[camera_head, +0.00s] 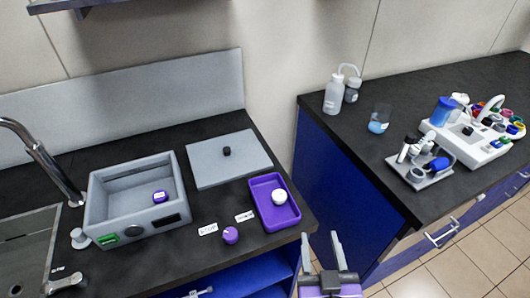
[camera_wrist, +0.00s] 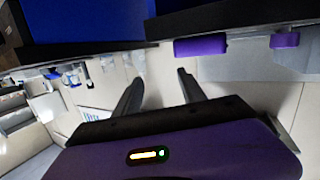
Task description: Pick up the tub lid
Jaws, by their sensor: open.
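The tub lid (camera_head: 205,172), a flat grey plate with a small black knob (camera_head: 227,151) on top, lies on the dark counter in the head view. It is right of the open grey tub (camera_head: 107,205) and behind the purple tray. My gripper (camera_head: 320,236) is open and empty, in front of and to the right of the counter's right corner, well apart from the lid. The wrist view shows the two fingers (camera_wrist: 160,75) spread with nothing between them. I cannot make out the lid in the wrist view.
A purple tray (camera_head: 264,216) holds a white-capped item (camera_head: 279,197). A purple knob (camera_head: 230,235) and labels are at the counter's front. A faucet (camera_head: 45,160) is left. The right counter (camera_head: 390,100) holds bottles and racks.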

